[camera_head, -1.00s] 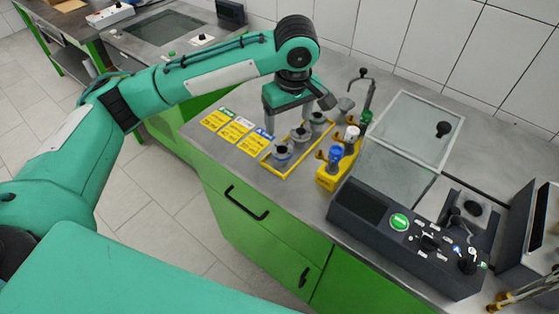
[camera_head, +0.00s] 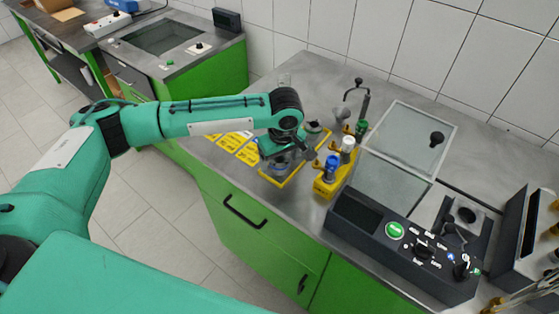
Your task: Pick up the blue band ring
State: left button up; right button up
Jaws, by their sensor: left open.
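A blue-topped piece (camera_head: 331,166) stands in a small yellow rack (camera_head: 325,189) on the grey counter, beside white and green pieces. It may be the blue band ring, but the view is too small to tell. A yellow-edged tray (camera_head: 284,184) lies left of the rack and holds grey round pieces (camera_head: 279,168), partly hidden by my gripper. My left gripper (camera_head: 286,151) is open, low over this tray and left of the rack. I cannot tell whether it touches a piece. My right gripper is out of view.
Yellow label cards (camera_head: 233,142) lie left of the tray. A hooked stand (camera_head: 361,100) rises behind the rack. A control box (camera_head: 400,235) with a glass panel (camera_head: 408,135) stands to the right. The counter behind the tray is mostly clear.

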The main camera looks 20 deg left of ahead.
pick_arm(q)
jog(key=shift+f, duration=0.4)
jog(key=shift+c, duration=0.4)
jog(key=c, duration=1.1)
